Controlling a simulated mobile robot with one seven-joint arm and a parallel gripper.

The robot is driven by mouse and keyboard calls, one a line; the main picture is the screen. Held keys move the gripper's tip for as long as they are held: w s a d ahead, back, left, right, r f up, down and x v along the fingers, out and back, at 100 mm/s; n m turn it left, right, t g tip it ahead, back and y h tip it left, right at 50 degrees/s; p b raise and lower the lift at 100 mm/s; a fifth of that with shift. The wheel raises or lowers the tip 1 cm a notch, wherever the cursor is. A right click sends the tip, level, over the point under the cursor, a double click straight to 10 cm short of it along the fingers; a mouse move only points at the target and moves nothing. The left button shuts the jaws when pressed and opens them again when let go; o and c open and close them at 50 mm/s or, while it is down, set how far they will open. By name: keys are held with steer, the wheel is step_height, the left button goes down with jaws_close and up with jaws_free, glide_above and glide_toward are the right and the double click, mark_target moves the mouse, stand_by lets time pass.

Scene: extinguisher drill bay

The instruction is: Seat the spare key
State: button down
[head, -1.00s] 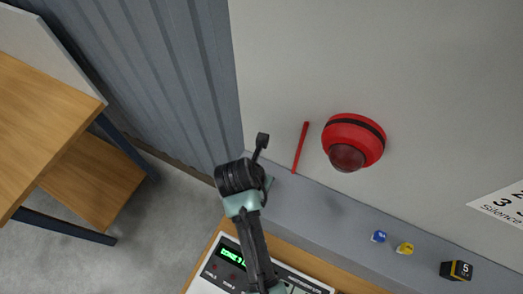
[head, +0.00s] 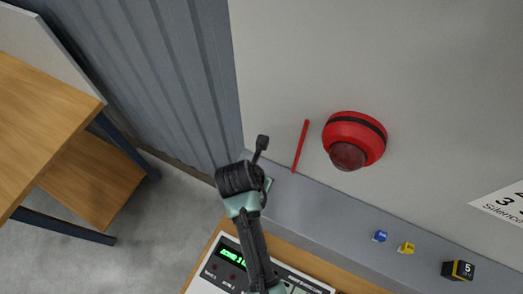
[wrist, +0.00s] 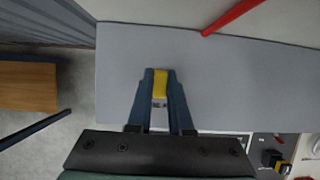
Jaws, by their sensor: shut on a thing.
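In the wrist view my gripper (wrist: 159,77) is shut on a small yellow piece (wrist: 160,84), which looks like the spare key's head. A pale bit shows at its lower end, and the rest of it is hidden. The fingers are over a plain grey surface. In the head view my black wrist (head: 240,178) is over the left end of the grey ledge and hides the fingertips and the held piece. The white panel (head: 212,271) with a green lit display lies below, partly behind my arm. I cannot make out a key slot.
A red dome sounder (head: 354,140) and a thin red rod (head: 300,146) are at the wall behind my wrist. A blue piece (head: 379,237), a yellow piece (head: 406,248) and a black-and-yellow block (head: 458,271) sit on the ledge (head: 325,222) at right. A wooden table (head: 40,115) stands left.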

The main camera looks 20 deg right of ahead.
steer(key=shift+c, duration=2.2)
jaws_free()
steer(key=shift+r+p, duration=0.3)
steer(key=shift+r, duration=3.25)
